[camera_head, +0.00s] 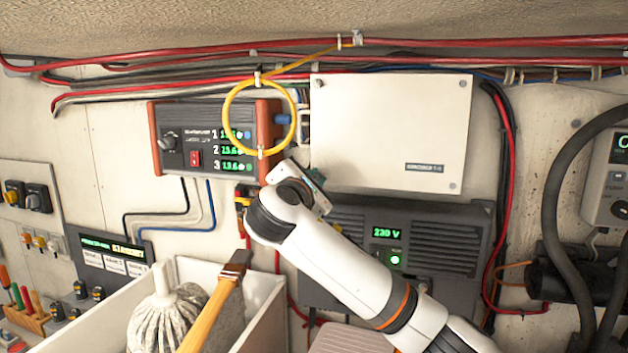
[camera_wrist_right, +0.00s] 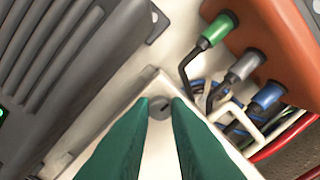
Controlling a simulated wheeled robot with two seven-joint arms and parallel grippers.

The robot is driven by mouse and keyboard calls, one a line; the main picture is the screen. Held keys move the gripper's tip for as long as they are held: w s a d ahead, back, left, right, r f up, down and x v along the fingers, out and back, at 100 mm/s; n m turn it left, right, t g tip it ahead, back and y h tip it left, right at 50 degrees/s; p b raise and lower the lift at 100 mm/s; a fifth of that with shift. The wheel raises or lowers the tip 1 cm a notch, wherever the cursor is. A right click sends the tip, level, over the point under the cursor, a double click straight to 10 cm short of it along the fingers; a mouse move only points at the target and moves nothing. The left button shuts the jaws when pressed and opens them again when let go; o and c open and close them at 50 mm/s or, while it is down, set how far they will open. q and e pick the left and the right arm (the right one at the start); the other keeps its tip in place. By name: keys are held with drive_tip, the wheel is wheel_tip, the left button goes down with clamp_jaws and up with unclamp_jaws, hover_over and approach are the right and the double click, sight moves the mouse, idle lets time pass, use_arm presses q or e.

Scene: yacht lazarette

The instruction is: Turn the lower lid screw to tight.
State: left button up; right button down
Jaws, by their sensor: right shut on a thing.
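The white box lid (camera_head: 390,130) is on the wall at the centre of the head view, with small screws at the corners that show. My right gripper (camera_head: 316,180) is at the lid's lower left corner. My arm hides that corner's screw in the head view. In the right wrist view, the lower lid screw (camera_wrist_right: 159,108) is a round grey head with a slanted slot. The green fingers of my right gripper (camera_wrist_right: 168,103) are shut on it, one on each side. My left gripper is not in view.
An orange-ended charger (camera_head: 210,140) is left of the lid, with a yellow cable loop (camera_head: 228,98) hanging over it. A dark inverter (camera_head: 450,240) is just below the lid. A white bin (camera_head: 262,305) with a mop stands at lower left. Red cables run above.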

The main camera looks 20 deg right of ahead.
drive_tip(key=shift+f, duration=0.1)
drive_tip(key=m+b, duration=0.3)
drive_tip(key=shift+f, duration=0.25)
drive_tip(key=shift+f+m+b, duration=0.1)
drive_tip(key=shift+m+b, duration=4.45)
drive_tip(key=shift+m, duration=2.95)
